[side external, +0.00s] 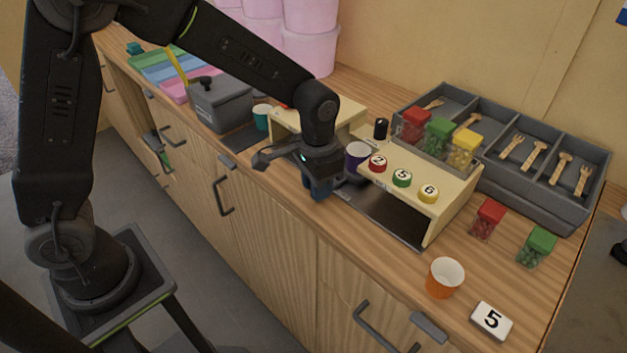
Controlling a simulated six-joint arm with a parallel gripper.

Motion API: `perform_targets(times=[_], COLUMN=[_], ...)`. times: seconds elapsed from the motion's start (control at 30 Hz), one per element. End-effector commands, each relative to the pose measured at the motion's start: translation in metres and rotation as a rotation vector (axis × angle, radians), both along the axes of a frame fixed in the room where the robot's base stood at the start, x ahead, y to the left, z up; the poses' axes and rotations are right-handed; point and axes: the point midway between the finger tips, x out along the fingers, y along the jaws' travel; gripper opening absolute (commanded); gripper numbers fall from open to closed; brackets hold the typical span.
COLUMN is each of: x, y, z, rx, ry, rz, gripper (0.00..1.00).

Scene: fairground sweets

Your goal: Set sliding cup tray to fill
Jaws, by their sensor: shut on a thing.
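The dark rail of the sliding cup tray (388,218) runs under the wooden dispenser (452,190) with red, green and yellow numbered buttons. A purple cup (357,156) stands upright at the rail's left end, beside the dispenser and just right of my gripper. My gripper (318,190) points down at that left end, low over the counter. It is shut on what seems to be the sliding cup tray; the fingertips and the grip are largely hidden. Sweet jars in red (415,125), green (437,135) and yellow (463,149) sit on the dispenser.
An orange cup (445,279) and a white card with 5 (491,320) are at the front right. Loose red (487,219) and green (536,247) jars stand nearby. A grey cutlery tray (565,210) is behind. A teal cup (262,118) and grey pot (222,107) are left.

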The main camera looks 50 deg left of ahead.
Motion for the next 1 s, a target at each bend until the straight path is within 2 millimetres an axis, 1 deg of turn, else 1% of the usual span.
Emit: perform_targets(times=[0.03, 0.1, 0.2, 0.43, 0.47, 0.7, 1.0], x=[0.000, 0.001, 0.000, 0.000, 0.000, 0.000, 0.000], y=[-0.010, -0.022, -0.031, -0.031, -0.031, -0.031, -0.031], z=[0.000, 0.000, 0.000, 0.001, 0.001, 0.000, 0.003], rx=[-0.001, -0.001, -0.002, -0.002, -0.002, -0.002, -0.002], ry=[-0.001, -0.001, 0.001, 0.000, 0.000, 0.000, 0.000], rz=[-0.006, -0.007, -0.004, -0.002, -0.002, -0.002, -0.001], gripper=[0.00, 0.00, 0.00, 0.00, 0.28, 0.51, 0.52])
